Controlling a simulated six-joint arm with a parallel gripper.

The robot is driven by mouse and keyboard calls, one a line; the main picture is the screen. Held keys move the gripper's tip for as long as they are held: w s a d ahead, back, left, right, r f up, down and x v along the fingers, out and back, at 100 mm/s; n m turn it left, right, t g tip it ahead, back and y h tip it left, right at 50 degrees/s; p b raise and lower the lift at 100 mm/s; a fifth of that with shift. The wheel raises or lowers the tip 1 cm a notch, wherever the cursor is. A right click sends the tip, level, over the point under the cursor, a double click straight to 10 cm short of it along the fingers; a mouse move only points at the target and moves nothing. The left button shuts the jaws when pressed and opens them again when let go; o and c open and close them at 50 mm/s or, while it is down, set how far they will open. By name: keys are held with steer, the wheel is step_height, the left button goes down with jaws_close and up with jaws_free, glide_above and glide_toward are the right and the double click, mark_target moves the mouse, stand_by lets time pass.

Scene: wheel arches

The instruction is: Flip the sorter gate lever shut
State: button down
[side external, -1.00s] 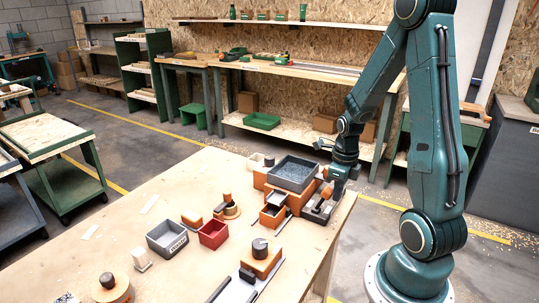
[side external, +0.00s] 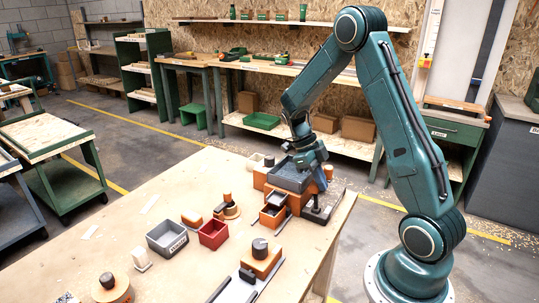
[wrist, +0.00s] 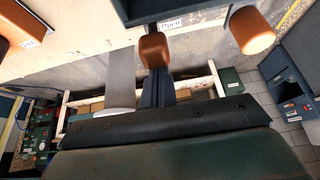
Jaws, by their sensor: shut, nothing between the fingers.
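The sorter's grey tray (side external: 290,177) sits on orange blocks at the table's far right corner. A dark base plate (side external: 322,213) lies beside it. My gripper (side external: 318,188) points down over this plate, right of the tray. In the wrist view my shut gripper (wrist: 154,55) has nothing in it, beside a label reading "Open" (wrist: 172,24). An orange rounded handle (wrist: 252,30), which looks like the gate lever's, stands to the right, apart from the fingers. In the side view, an orange piece (side external: 328,172) shows beside my gripper; the lever's lower part is hard to make out.
A small open drawer-like chute (side external: 272,214) is in front of the sorter. A red bin (side external: 213,234), a grey bin (side external: 167,238) and an orange block with a dark knob (side external: 261,259) stand nearer. The table's right edge is close to the sorter.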

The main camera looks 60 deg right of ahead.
steer(key=shift+w+g, duration=0.5)
steer(key=shift+w, duration=0.05)
steer(key=shift+r, duration=0.25)
steer(key=shift+r, duration=0.5)
steer(key=shift+s+r, duration=0.1)
step_height(320, 180, up, 9)
steer(key=w, duration=0.3)
stand_by(1.5)
